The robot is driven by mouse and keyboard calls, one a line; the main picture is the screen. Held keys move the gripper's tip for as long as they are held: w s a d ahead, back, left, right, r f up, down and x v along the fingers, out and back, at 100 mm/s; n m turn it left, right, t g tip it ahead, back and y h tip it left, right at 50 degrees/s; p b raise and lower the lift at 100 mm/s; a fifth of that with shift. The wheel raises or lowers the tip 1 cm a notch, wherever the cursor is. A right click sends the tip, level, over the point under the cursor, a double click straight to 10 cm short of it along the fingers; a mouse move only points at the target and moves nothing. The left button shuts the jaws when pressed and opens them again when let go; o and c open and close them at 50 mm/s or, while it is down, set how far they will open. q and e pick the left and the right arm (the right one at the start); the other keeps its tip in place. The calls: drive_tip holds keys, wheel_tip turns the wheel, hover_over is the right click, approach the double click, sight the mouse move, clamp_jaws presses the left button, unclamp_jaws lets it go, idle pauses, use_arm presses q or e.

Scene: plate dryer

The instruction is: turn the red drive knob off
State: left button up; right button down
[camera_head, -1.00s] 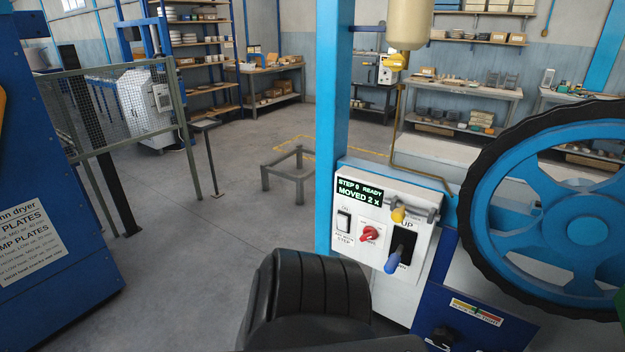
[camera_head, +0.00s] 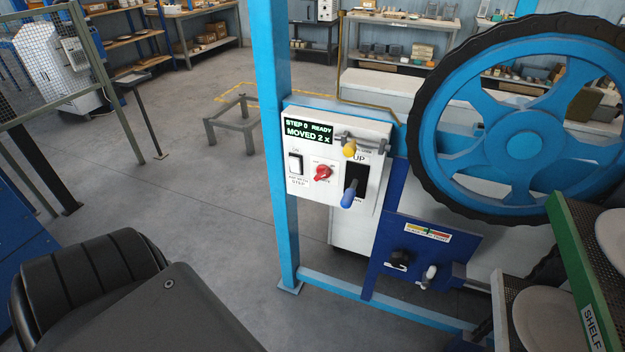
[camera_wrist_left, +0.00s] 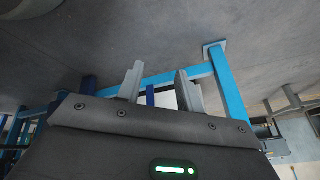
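The red drive knob (camera_head: 323,172) sits on the front of a white control panel (camera_head: 317,192), between a black rocker switch (camera_head: 296,163) and a blue-handled lever (camera_head: 348,198) in a black slot. The knob's exact pointing is too small to read. The panel's display (camera_head: 309,130) reads "STEP 0 READY, MOVED 2 x". My left arm comes in at the lower left of the head view, well short of the panel; its fingers do not show there. In the left wrist view my left gripper (camera_wrist_left: 160,82) has its two fingers apart with nothing between them. My right gripper is not in view.
A blue post (camera_head: 275,110) stands at the panel's left edge. A yellow-knobbed latch (camera_head: 349,149) is above the lever. A large blue wheel (camera_head: 524,145) is to the right. Below are a dark blue plate with knobs (camera_head: 425,250) and a green shelf with plates (camera_head: 580,270).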

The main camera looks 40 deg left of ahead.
use_arm(q)
drive_tip(key=w+a+r+t+b, duration=0.1)
drive_tip(key=w+a+r+t, duration=0.15)
drive_tip(key=w, duration=0.25)
drive_tip(key=w+a+r+t, duration=0.1)
drive_tip(key=w+a+r, duration=0.15)
drive_tip(key=w, duration=0.25)
drive_tip(key=m+t+b, duration=0.4)
drive_tip(key=m+t, duration=0.2)
drive_tip(key=t, duration=0.6)
approach(320, 177)
drive_tip(key=shift+y, duration=0.3)
drive_tip(key=p+x, duration=0.1)
drive_tip(key=x, duration=0.3)
drive_tip(key=p+x, duration=0.2)
drive_tip(key=x, duration=0.3)
drive_tip(key=shift+d, duration=0.2)
drive_tip(key=shift+f, duration=0.1)
clamp_jaws()
